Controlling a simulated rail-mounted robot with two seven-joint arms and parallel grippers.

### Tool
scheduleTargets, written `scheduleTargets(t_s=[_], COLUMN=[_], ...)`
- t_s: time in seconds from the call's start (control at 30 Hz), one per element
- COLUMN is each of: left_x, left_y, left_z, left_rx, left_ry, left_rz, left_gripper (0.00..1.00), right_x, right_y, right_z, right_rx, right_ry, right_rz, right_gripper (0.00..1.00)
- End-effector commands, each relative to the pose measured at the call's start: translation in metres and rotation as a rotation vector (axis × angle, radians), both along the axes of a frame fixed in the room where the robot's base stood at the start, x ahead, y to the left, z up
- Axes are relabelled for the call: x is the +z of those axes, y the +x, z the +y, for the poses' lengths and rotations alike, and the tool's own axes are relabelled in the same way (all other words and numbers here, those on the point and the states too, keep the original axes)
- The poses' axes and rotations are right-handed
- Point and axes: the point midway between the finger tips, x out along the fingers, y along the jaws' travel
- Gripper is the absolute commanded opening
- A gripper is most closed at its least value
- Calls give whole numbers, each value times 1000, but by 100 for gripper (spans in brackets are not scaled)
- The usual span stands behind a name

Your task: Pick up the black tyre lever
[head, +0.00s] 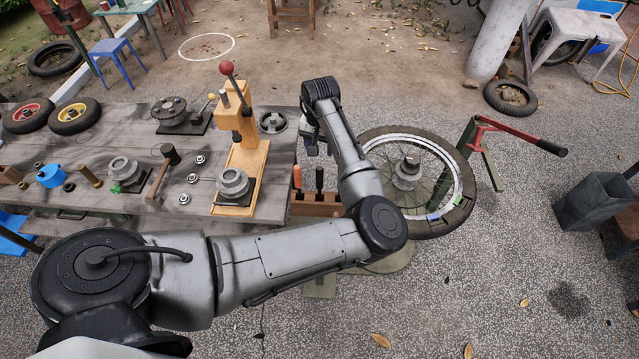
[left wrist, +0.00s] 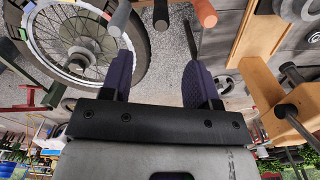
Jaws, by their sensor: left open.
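The black tyre lever (head: 319,180) stands upright in a wooden holder (head: 315,206) at the table's right end, in the head view. A red-orange handle (head: 297,176) stands to its left. In the left wrist view a black handle (left wrist: 160,15) shows at the top edge, between a grey handle (left wrist: 120,18) and an orange one (left wrist: 206,12). My left gripper (head: 312,146) is near the holder, partly hidden by its arm in the head view. In the left wrist view the left gripper (left wrist: 157,74) is open with nothing between its fingers. My right gripper is not in view.
A wheel with its tyre (head: 459,195) lies on a stand to the right of my left arm. A wooden press with a red knob (head: 240,130) stands on the table (head: 110,150) to the left.

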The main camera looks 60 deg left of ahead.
Motion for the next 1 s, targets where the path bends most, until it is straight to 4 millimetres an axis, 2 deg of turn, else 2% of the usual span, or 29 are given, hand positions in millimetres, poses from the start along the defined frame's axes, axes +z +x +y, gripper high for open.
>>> scheduleTargets(t_s=[0.4, 0.53, 0.77, 1.0], left_x=[-64, -78, -88, -118], left_y=[0, 0, 0, -1], left_z=[0, 0, 1, 2], left_rx=[-23, -23, -21, -21], left_ry=[0, 0, 2, 0], left_rz=[-1, -1, -2, -3], left_gripper=[55, 55, 55, 55], right_x=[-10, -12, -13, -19], right_y=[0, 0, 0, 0], right_z=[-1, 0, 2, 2], right_rx=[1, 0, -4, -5], right_ry=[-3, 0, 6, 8], right_rz=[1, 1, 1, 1], right_gripper=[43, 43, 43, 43])
